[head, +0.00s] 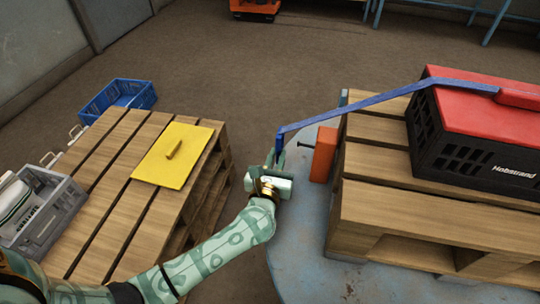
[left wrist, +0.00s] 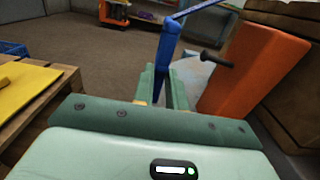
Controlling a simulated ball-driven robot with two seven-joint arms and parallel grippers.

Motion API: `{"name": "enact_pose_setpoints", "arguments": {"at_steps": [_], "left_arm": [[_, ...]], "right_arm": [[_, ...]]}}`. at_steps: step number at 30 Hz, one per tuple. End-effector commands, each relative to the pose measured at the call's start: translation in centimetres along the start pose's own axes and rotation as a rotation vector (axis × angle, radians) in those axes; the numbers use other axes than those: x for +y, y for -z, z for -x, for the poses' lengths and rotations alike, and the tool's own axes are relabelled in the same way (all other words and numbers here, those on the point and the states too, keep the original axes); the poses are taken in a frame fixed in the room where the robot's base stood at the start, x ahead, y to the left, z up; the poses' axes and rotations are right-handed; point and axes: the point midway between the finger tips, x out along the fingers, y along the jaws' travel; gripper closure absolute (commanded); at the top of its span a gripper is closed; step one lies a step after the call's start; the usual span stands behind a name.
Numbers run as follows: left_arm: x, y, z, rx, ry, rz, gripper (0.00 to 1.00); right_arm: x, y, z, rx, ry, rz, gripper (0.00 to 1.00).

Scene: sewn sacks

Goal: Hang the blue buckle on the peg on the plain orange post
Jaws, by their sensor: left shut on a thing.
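The blue buckle (head: 279,142) is held upright in my left gripper (head: 277,160), which is shut on it. In the left wrist view the buckle (left wrist: 165,52) stands up from between the green fingers (left wrist: 163,82). The plain orange post (head: 323,154) stands just right of the gripper. Its dark peg (head: 300,158) sticks out to the left, towards the buckle. The peg (left wrist: 216,59) and leaning-looking post (left wrist: 252,72) also show in the left wrist view. The buckle is left of the peg's tip and apart from it. The buckle's lower part is hidden by the fingers.
A blue strap (head: 370,101) runs from the buckle to a red-lidded black crate (head: 475,150) on the right pallet (head: 420,205). The left pallet (head: 105,200) bears a yellow board (head: 178,150) and grey crate (head: 52,215). A blue crate (head: 118,97) stands behind.

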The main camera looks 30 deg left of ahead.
Motion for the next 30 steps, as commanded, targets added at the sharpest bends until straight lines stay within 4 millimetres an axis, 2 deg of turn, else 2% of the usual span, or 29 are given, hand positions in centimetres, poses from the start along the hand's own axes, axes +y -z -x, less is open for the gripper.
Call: {"name": "enact_pose_setpoints", "arguments": {"at_steps": [21,30], "left_arm": [[-5.2,0.5,0.0,0.001,0.001,0.0,1.0],[-6.5,1.1,0.0,0.002,0.0,-0.001,1.0]], "right_arm": [[-0.8,2.2,0.5,0.079,0.018,-0.047,0.0],[-0.6,3.6,0.7,0.135,0.017,-0.071,0.0]]}}
